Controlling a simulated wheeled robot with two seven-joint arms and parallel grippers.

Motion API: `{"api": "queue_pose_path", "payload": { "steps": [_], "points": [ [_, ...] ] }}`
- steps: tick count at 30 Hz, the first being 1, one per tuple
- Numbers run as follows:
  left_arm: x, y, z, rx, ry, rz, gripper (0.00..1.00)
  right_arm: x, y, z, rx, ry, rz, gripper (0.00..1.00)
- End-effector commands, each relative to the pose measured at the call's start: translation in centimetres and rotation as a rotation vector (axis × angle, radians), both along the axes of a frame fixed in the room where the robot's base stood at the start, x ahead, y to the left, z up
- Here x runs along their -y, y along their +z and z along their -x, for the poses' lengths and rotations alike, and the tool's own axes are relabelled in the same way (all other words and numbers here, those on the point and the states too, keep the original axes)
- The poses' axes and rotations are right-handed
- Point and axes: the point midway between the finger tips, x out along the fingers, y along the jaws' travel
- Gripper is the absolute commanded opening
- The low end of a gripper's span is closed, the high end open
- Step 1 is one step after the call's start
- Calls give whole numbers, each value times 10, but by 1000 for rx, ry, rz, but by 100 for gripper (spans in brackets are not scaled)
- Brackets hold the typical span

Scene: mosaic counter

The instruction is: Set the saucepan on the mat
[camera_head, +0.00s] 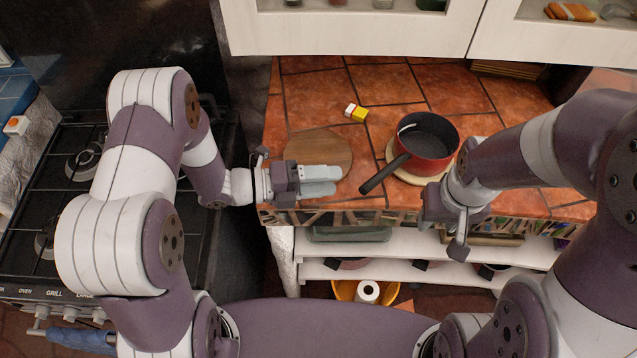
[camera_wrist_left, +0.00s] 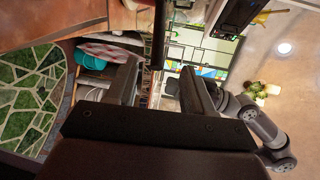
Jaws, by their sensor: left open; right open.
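The red saucepan (camera_head: 428,146) with a dark inside stands upright on the counter, over a pale round mat (camera_head: 392,152) whose rim shows at its left and front. Its black handle (camera_head: 385,175) points to the front left. My left gripper (camera_head: 330,180) is open and empty over the front of the round wooden board, left of the handle tip and apart from it. Its two fingers show in the left wrist view (camera_wrist_left: 160,88) with nothing between them. My right gripper (camera_head: 448,222) is open at the counter's front edge, just in front of the saucepan, and holds nothing visible.
The round wooden board (camera_head: 318,148) lies left of the saucepan. A small yellow and white item (camera_head: 356,113) lies behind them. A gas stove (camera_head: 80,170) is at the left. Shelves (camera_head: 345,250) sit below the counter edge. The tiled counter behind is mostly clear.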

Motion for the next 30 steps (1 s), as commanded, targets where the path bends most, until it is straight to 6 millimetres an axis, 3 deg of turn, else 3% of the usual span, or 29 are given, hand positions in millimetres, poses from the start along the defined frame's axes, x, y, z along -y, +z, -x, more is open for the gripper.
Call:
{"api": "queue_pose_path", "payload": {
  "steps": [7,10,12,14,16,17,19,22,25,27,30],
  "points": [
    [-15,3,4,-1,1,-1,52,0,-4,0,0,0,0,43],
    [-20,1,-15,-69,91,-66,52,0,-3,0,0,0,0,43],
    [-38,-3,-47,-231,306,-169,52,0,-3,0,0,0,0,43],
    [-70,-1,-73,-448,605,-230,52,0,-3,0,0,0,0,43],
    [-116,5,-77,-756,1016,-206,52,0,-3,0,0,0,0,43],
    [-134,9,-69,-891,1189,-165,52,0,-4,0,0,0,0,43],
    [-163,17,-33,-1199,1551,-19,52,0,-4,0,0,0,0,43],
    [-171,25,30,-1568,1919,207,52,0,-4,0,0,0,0,43],
    [-163,30,72,-1797,2110,349,52,0,-4,0,0,0,0,43],
    [-159,32,85,-1870,2167,395,52,0,-4,0,0,0,0,43],
    [-158,32,89,-1891,2183,403,52,0,-4,0,0,0,0,43]
  ]
}}
